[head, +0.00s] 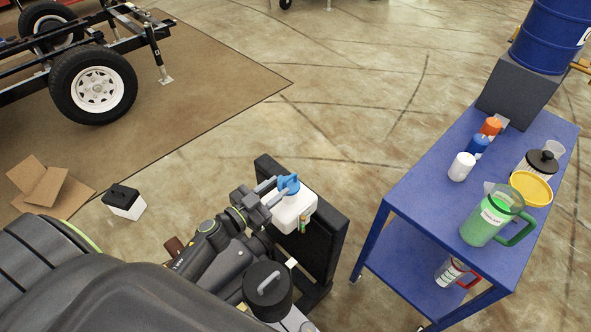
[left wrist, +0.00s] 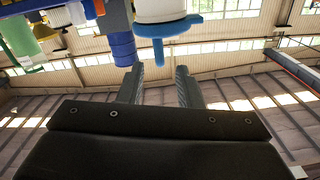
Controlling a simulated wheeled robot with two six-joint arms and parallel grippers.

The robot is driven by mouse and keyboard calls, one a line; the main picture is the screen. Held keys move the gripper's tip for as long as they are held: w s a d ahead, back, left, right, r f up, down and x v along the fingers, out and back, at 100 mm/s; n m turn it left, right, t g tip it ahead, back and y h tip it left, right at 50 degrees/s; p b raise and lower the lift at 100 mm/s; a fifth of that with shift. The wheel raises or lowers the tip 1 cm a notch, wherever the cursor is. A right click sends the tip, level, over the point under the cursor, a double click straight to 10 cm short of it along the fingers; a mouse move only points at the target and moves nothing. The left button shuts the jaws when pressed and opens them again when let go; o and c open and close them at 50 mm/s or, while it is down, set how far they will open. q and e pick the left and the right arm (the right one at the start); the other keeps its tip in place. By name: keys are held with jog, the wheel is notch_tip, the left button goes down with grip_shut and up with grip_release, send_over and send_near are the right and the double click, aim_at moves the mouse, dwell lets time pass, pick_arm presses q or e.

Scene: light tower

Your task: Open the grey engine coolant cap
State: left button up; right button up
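A white tank (head: 288,212) stands upright on a black stand, with a blue cap (head: 289,184) on top that has a raised bar handle. My left gripper (head: 273,191) is open, its fingers pointing at the blue cap from the left. In the left wrist view the blue cap (left wrist: 162,30) lies just beyond the fingertips, with its bar between their lines; no contact shows. A black round piece with a light grey bar handle (head: 268,284) is nearer the camera; I cannot tell whether it is the grey cap or part of me. My right gripper is not in view.
A blue cart (head: 410,190) at the right holds a green jug (head: 484,222), a white bottle (head: 461,167), a yellow lid (head: 531,189) and other containers. A black-and-white box (head: 124,203) and cardboard (head: 46,188) lie at the left.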

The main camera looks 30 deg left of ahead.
aim_at(292, 176)
pick_arm(q)
jog(key=x, duration=0.7)
jog(key=shift+w+d, duration=0.1)
jog(key=shift+w, duration=0.3)
grip_shut()
